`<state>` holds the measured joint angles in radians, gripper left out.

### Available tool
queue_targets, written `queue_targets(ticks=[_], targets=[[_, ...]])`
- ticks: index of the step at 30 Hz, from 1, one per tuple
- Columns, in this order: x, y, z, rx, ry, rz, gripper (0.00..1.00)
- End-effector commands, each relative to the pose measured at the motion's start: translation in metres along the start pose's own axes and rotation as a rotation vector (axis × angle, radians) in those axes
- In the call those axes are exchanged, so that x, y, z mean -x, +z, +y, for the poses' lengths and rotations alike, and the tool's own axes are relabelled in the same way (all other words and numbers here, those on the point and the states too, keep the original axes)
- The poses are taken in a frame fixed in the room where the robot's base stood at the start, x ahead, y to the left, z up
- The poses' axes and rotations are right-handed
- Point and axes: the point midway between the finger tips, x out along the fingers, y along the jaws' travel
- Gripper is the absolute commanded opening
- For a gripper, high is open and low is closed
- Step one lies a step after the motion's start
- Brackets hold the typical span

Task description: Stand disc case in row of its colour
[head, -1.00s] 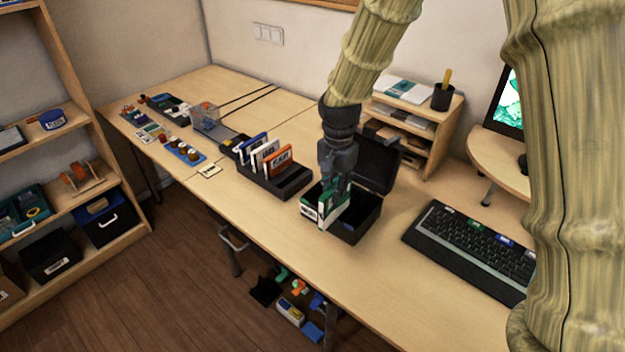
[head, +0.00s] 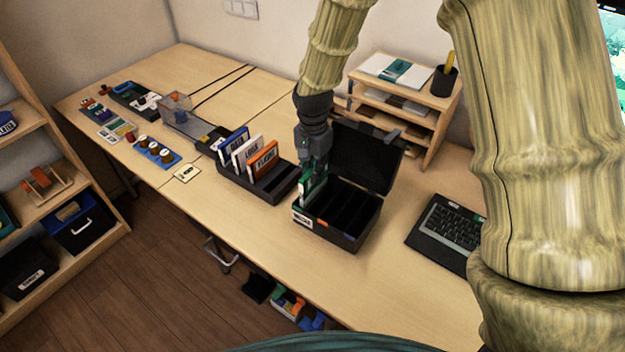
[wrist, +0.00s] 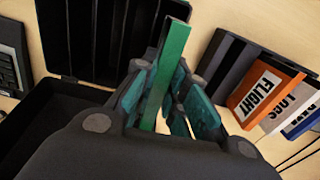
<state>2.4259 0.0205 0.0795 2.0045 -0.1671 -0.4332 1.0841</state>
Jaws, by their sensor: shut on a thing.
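My gripper (head: 313,172) is shut on a green disc case (head: 306,190), which it holds upright. In the wrist view the green case (wrist: 166,77) shows edge-on between the fingers. The case is at the left end of an open black box (head: 345,239) with several rows. Its lower part is hidden by the front wall, so I cannot tell whether it touches the floor of the row. The box's front edge carries small colour marks, green at the left and orange near the middle. The other visible rows look empty.
A black rack (head: 284,186) left of the box holds upright blue, white (head: 247,152) and orange (head: 263,160) cases. The raised lid (head: 368,155) stands behind the box. A keyboard (head: 446,234) lies to the right, and a paper shelf (head: 402,98) stands behind.

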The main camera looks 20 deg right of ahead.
Motion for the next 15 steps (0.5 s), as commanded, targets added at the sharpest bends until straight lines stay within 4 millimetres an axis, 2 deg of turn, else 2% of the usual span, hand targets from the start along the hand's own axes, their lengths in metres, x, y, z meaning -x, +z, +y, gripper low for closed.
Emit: queue_targets(ticks=[5, 15], targets=[[-0.007, 0.001, -0.001, 0.001, 0.001, 0.000, 0.00], [-0.041, 0.001, -0.002, 0.003, 0.000, 0.000, 0.00]])
